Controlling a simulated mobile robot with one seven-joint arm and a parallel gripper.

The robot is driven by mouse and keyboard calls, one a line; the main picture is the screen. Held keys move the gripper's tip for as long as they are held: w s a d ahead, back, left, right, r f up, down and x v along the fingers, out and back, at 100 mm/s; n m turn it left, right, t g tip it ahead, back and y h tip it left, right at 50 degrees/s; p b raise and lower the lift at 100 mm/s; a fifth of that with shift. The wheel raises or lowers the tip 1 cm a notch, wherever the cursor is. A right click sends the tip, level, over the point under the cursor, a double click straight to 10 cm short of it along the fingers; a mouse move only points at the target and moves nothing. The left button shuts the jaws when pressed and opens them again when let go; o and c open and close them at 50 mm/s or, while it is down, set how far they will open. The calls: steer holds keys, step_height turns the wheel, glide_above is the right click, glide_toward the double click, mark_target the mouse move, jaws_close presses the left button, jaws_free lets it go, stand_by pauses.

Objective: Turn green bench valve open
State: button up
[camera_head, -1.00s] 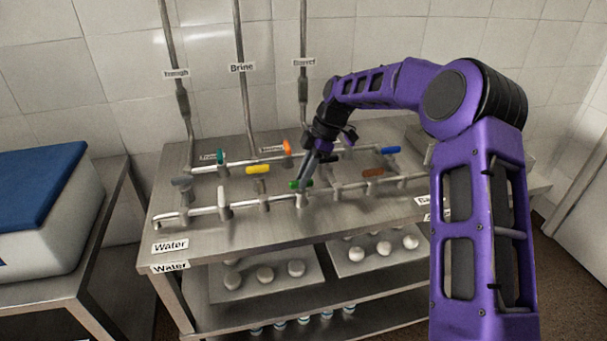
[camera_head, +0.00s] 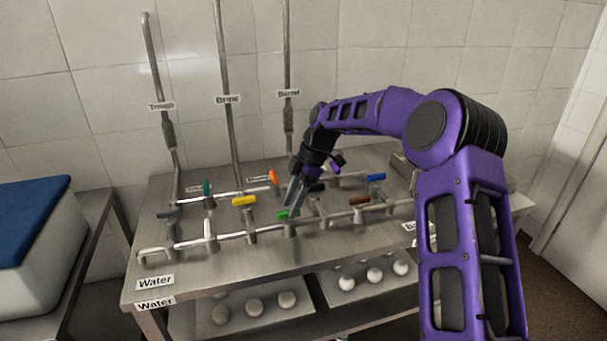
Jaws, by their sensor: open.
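The green valve handle (camera_head: 283,215) sits on the front pipe of the steel bench, near the middle of the run. Only a small part of it shows; my gripper covers the rest. My gripper (camera_head: 289,208) points down at the green handle, with its fingers at or just above it. The fingers look parted, but I cannot tell whether they touch the handle or stand on both sides of it.
Close by are a yellow handle (camera_head: 244,201), a brown handle (camera_head: 359,200), an orange handle (camera_head: 274,177), a teal handle (camera_head: 207,188) and a blue handle (camera_head: 376,177). Upright pipes rise along the back wall. The bench front edge carries Water labels (camera_head: 155,282).

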steer(key=p+v, duration=0.1)
steer(key=v, duration=1.5)
steer(key=shift+p, duration=0.35)
steer(key=shift+r, duration=0.1)
